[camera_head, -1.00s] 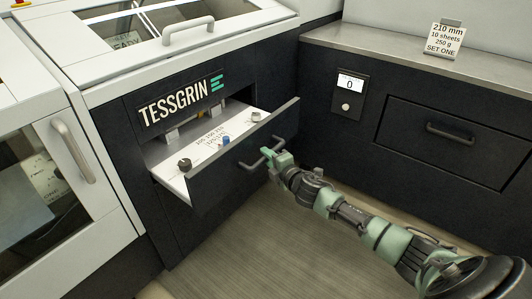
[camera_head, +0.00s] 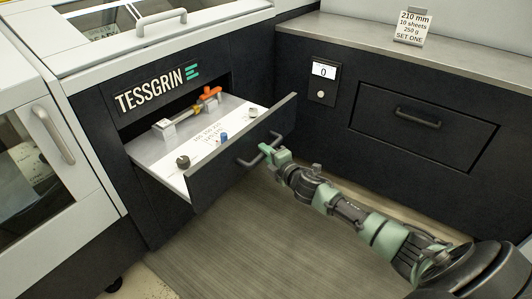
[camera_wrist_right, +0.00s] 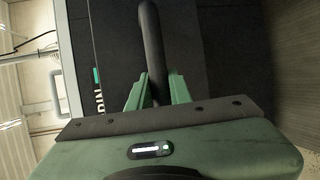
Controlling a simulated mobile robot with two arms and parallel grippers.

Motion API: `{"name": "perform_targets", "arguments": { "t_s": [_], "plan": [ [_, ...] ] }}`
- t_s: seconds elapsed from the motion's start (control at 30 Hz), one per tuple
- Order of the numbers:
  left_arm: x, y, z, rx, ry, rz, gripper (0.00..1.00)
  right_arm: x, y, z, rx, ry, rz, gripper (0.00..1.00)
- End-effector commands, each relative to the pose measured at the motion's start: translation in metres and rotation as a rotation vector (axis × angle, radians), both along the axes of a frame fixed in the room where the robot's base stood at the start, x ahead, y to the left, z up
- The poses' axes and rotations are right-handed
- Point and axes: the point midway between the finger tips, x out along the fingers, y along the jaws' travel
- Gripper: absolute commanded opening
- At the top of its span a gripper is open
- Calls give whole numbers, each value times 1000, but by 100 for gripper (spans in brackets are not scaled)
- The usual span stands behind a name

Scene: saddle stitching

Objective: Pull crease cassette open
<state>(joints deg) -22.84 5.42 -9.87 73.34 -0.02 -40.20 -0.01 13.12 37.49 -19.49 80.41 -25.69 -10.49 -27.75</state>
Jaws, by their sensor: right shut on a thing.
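The crease cassette (camera_head: 222,165) is a dark-fronted drawer, pulled well out of the machine under the TESSGRIN label. Its white top plate (camera_head: 160,156) carries printed text, a black knob (camera_head: 183,162), a blue knob (camera_head: 224,138), a grey knob (camera_head: 252,112) and an orange part (camera_head: 207,95) at the back. My right gripper (camera_head: 272,152) is shut on the cassette handle (camera_head: 248,161) at the front panel. In the right wrist view the dark handle bar (camera_wrist_right: 151,50) runs between the two green fingers (camera_wrist_right: 153,92). My left gripper is not in view.
A counter display reading 0 (camera_head: 324,70) and a closed dark drawer (camera_head: 423,124) are on the cabinet at right. A sign (camera_head: 412,28) stands on the metal top. A closed door with a handle (camera_head: 53,136) is at left. The floor (camera_head: 235,235) before the cassette is clear.

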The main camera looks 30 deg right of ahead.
Motion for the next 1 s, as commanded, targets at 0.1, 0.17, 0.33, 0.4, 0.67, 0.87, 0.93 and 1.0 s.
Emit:
{"name": "perform_targets", "arguments": {
  "t_s": [0.1, 0.17, 0.33, 0.4, 0.67, 0.87, 0.93, 1.0],
  "plan": [
    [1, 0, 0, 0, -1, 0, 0, -1, 0, -2, 0, 4, 0, 0],
    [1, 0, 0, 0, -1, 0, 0, -1, 0, -2, 0, 3, 0, 31],
    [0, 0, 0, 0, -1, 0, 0, 0, 0, -1, 0, 2, 0, 41],
    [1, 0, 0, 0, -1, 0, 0, 0, 0, -1, 0, 1, 0, 41],
    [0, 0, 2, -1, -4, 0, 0, -14, 0, 1, 0, 3, 0, 41],
    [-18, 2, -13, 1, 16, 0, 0, -48, 0, 8, 0, 4, 1, 41],
    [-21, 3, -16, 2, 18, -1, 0, -59, 0, 9, 0, 5, 0, 41],
    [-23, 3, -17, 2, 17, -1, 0, -67, 1, 10, 0, 4, 0, 41]
  ]
}}
